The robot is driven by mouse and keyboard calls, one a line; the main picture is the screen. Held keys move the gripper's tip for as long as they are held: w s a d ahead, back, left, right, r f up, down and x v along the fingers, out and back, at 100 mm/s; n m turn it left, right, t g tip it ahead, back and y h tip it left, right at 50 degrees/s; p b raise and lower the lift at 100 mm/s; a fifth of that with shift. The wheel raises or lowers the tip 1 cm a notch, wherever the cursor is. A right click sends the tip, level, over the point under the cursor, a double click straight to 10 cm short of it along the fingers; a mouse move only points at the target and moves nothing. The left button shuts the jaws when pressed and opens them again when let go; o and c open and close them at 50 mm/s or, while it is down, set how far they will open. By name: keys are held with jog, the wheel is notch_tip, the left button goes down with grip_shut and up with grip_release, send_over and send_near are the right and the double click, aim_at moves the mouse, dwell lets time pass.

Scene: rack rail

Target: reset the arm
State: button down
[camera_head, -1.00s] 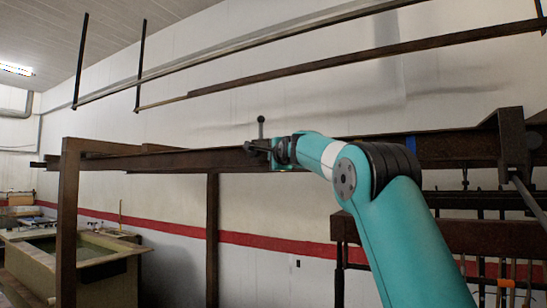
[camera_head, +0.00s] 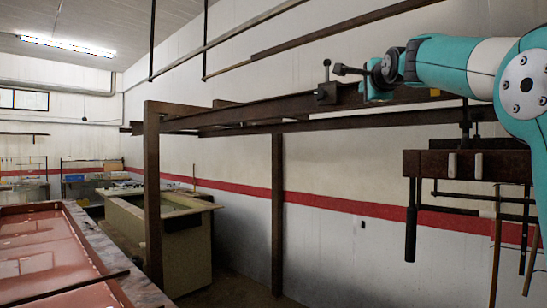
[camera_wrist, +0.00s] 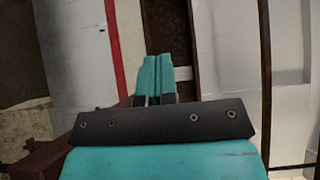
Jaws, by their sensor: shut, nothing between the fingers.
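My gripper (camera_head: 374,92) is at the end of my teal arm, in the upper right of the head view, close to the long rusty rail (camera_head: 250,114). In the wrist view its two teal fingers (camera_wrist: 156,76) are side by side and closed, with nothing between them. A dark fitting with an upright ball-topped lever (camera_head: 326,92) sits on the rail just left of my gripper. The two look apart in the head view, though the depth between them is hard to judge.
A rusty post (camera_head: 152,200) and a second post (camera_head: 278,210) stand below the rail. Dark tools hang from a rack (camera_head: 470,165) under my arm. Red trays (camera_head: 50,255) lie at lower left, and a greenish tank (camera_head: 165,240) stands behind. The floor between tank and posts looks clear.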

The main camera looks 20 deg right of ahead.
jog(key=s+a+f+n+g+y, duration=0.25)
jog(key=a+f+n+y, duration=0.35)
jog(key=a+f, duration=0.6)
jog(key=s+a+f+n+g+y, duration=0.2)
jog(key=a+f+n+g+y, duration=0.15)
jog(key=a+f+n, duration=0.7)
jog(key=s+a+f+n+g, duration=0.5)
jog(key=s+f, duration=0.6)
jog(key=s, duration=0.3)
jog(key=s+a+f+n+g+y+b, duration=0.1)
jog(key=s+a+f+n+g, duration=0.4)
jog(key=s+a+f+n, duration=0.3)
jog(key=s+a+f, duration=0.1)
jog(key=s+f, duration=0.2)
jog(key=s, duration=0.3)
jog(key=shift+f+g, duration=0.3)
jog(key=shift+f, duration=0.1)
